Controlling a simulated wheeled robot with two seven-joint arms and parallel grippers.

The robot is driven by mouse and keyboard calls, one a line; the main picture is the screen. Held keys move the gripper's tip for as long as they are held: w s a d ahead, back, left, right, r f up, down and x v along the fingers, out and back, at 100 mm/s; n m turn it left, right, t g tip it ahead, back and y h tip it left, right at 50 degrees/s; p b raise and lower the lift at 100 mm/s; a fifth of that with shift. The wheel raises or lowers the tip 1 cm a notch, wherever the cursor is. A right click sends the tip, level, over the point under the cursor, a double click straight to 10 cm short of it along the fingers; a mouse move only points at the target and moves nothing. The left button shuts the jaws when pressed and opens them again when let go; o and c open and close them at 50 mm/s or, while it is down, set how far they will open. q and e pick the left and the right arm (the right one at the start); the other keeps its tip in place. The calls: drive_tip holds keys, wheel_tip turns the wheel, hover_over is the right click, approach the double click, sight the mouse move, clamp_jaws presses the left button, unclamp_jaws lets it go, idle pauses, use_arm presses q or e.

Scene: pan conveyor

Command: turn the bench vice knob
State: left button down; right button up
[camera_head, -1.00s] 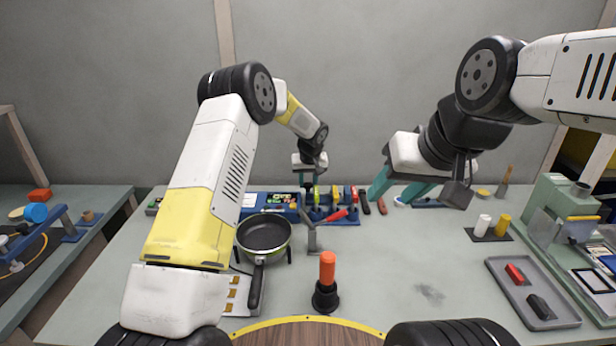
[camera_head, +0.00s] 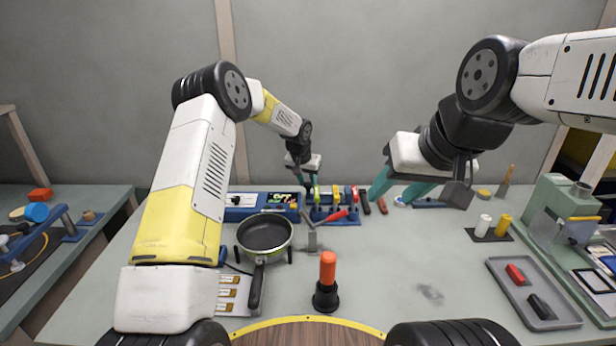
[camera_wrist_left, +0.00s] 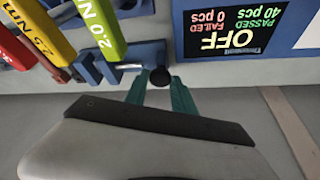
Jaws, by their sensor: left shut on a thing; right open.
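In the left wrist view a small round black knob (camera_wrist_left: 160,77) sits between the teal fingertips of my left gripper (camera_wrist_left: 160,90). The gripper is shut on it. Blue metalwork (camera_wrist_left: 138,52) and a short metal bar lie beside the knob. In the head view my left gripper (camera_head: 306,181) is at the back of the table, between the display box and the driver rack; the knob is too small to make out there. My right gripper (camera_head: 396,185) is open and empty, above the back right of the table.
A display box (camera_head: 266,199) reads OFF. A blue rack (camera_head: 345,220) holds several coloured torque drivers close to my left gripper. A black pan (camera_head: 264,232), an orange-handled tool (camera_head: 327,268) and a grey tray (camera_head: 492,266) stand nearer. The table's middle right is mostly clear.

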use_arm(q)
drive_tip(key=shift+m+h, duration=0.5)
drive_tip(key=shift+m, duration=0.7)
drive_tip(key=c, duration=1.1)
unclamp_jaws()
drive_tip(key=shift+g, duration=0.3)
drive_tip(key=shift+o, duration=0.2)
drive_tip(key=shift+a+r, duration=0.1)
drive_tip(key=v, duration=0.7)
drive_tip(key=shift+r, duration=0.25)
drive_tip(key=shift+s, duration=0.15)
